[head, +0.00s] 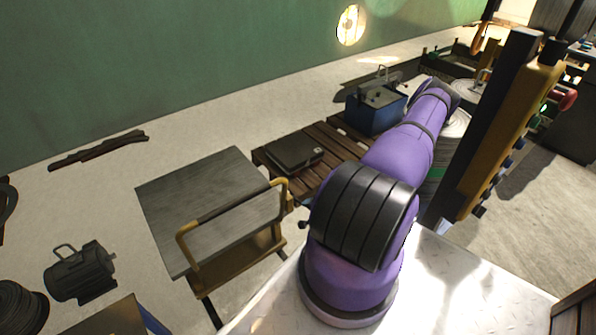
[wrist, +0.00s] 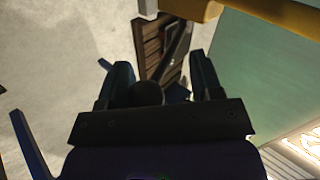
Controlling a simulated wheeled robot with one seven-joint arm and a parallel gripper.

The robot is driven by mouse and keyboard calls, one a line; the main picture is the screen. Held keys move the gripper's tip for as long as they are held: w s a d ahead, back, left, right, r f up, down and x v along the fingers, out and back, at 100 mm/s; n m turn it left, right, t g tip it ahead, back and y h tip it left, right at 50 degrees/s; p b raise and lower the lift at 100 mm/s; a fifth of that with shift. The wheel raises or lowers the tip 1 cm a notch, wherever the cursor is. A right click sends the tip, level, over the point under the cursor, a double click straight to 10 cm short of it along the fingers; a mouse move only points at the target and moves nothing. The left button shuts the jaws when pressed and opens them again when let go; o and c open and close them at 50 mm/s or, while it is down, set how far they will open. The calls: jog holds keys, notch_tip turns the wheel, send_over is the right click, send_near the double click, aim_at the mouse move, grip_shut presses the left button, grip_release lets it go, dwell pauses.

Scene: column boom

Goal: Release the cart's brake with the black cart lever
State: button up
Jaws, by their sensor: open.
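The cart (head: 190,205) has a grey flat top and a yellow tube handle, and stands left of my arm in the head view. A small black knob (head: 303,225) shows beside the cart's right end; it may be part of the lever. In the wrist view my gripper (wrist: 150,66) is open, with its two blue fingers apart. A dark rod (wrist: 178,50) with a round black end (wrist: 147,93) shows between them; I cannot tell for sure that it is the cart lever or whether it touches a finger. My gripper is hidden behind my arm in the head view.
A wooden pallet (head: 336,152) with a flat dark case (head: 294,154) lies behind the cart. A blue box (head: 376,110) stands beyond. A dark motor (head: 80,272) sits on the floor at left. A yellow and black column (head: 500,125) rises at right.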

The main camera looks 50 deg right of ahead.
jog(key=shift+g, duration=0.3)
jog(key=w+r, duration=0.2)
jog(key=r, duration=0.1)
jog(key=w+r, duration=0.1)
jog(key=shift+d+r, duration=0.2)
jog(key=shift+d, duration=0.2)
jog(key=shift+w+d+r+g+y, duration=0.25)
jog(key=shift+w+r+g, duration=0.35)
jog(key=shift+w+g, duration=0.3)
jog(key=shift+w+d+r+g+y, duration=0.1)
jog(key=shift+w+r+g+y, duration=0.15)
jog(key=shift+w+r+g, duration=0.5)
jog(key=w+a+r+n+g, duration=0.1)
jog(key=w+r, duration=0.1)
jog(key=r, duration=0.9)
jog(key=w+a+r+n+g, duration=0.1)
jog(key=w+r+n+g, duration=0.1)
jog(key=r, duration=0.9)
jog(key=shift+w+a+y, duration=0.3)
jog(key=shift+w+a, duration=0.05)
jog(key=shift+w, duration=0.2)
